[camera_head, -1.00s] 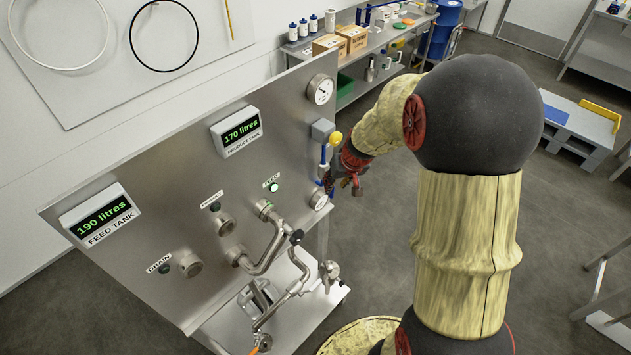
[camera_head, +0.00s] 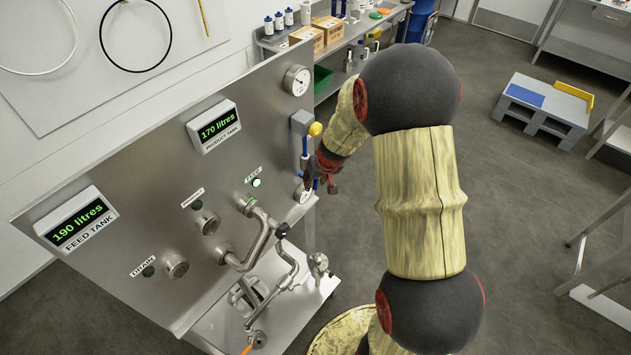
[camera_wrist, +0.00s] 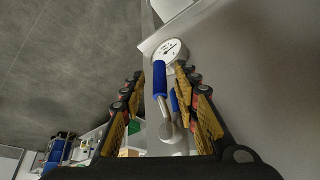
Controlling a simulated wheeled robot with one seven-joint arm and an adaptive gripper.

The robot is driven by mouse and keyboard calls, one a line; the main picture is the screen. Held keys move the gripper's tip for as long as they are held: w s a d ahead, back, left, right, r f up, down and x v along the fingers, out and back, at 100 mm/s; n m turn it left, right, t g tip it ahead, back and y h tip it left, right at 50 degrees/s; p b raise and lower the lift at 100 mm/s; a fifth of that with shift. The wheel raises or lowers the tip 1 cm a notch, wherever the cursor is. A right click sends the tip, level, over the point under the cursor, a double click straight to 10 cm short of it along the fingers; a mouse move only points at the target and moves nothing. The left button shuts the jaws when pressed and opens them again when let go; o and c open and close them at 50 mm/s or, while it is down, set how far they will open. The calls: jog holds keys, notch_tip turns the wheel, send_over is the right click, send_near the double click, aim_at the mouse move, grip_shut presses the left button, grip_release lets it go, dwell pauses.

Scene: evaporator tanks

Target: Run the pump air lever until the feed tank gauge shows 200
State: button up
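The feed tank gauge (camera_head: 80,221) on the steel panel reads 190 litres in green digits. The pump air lever, with its blue handle (camera_wrist: 160,80), points toward a round dial in the wrist view. In the head view its blue part (camera_head: 304,147) hangs below a grey box at the panel's right edge. My gripper (camera_wrist: 161,78) is open, with one finger on each side of the blue handle and gaps showing. In the head view my gripper (camera_head: 318,178) is beside the panel's right edge, its fingertips partly hidden.
The product tank display (camera_head: 217,129) reads 170 litres. The light under the FEED label (camera_head: 256,183) glows. Pipes and valves (camera_head: 265,240) stick out from the lower panel. A round dial (camera_wrist: 171,51) lies just beyond the lever. Open floor (camera_head: 520,190) lies to the right.

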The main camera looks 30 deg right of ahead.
jog(key=shift+c, duration=0.5)
grip_shut()
dwell(0.3)
